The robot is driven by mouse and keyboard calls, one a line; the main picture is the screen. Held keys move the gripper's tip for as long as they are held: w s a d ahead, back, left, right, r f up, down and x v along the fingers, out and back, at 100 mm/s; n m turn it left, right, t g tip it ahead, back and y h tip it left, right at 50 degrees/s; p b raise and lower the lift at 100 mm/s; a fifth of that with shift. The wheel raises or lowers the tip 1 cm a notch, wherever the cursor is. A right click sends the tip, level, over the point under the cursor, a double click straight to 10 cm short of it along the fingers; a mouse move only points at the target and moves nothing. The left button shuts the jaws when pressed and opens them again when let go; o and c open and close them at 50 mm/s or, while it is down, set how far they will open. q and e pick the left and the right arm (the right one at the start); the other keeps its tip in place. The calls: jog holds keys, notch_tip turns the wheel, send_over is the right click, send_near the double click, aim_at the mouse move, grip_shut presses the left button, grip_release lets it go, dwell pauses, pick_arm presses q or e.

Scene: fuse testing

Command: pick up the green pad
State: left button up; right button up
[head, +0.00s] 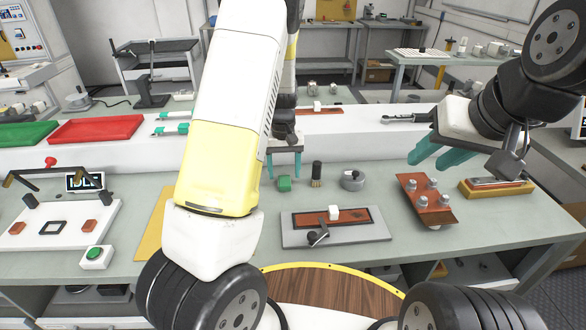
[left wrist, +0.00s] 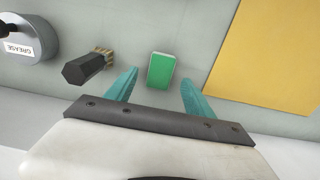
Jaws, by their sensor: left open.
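The green pad (head: 284,184) is a small green block on the grey bench, left of a dark brush. In the left wrist view the pad (left wrist: 161,71) lies between and just beyond the two teal fingertips, apart from both. My left gripper (head: 284,172) is above and behind the pad, pointing down; its fingers (left wrist: 160,82) are spread and empty. My right gripper (head: 432,160) is at the right above the bench, with two teal fingers visible and apart, and nothing seen between them.
A brush (head: 317,174) and a grease tin (head: 353,180) stand right of the pad. A yellow mat (left wrist: 268,55) lies on its other side. A fixture plate (head: 292,238) with a white block is in front. A brown plate with metal knobs (head: 428,205) is at right.

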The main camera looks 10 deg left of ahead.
aim_at(285, 180)
pick_arm(q)
jog(key=shift+s+f, duration=0.1)
jog(key=shift+f, duration=1.45)
grip_shut()
jog(key=shift+r, duration=0.1)
jog(key=shift+r, duration=0.55)
notch_tip(285, 180, up, 2)
jog(key=shift+d+r, duration=0.1)
jog(key=shift+s+d+r, duration=0.15)
jog(key=shift+s, duration=0.55)
jog(key=s+d, duration=0.1)
jog(key=s, duration=0.3)
jog(key=s+d+r, duration=0.1)
jog(key=s, duration=0.4)
jog(key=s+d, duration=0.1)
jog(key=s, duration=0.4)
jog(key=shift+s+r, duration=0.15)
jog(key=shift+s, duration=0.05)
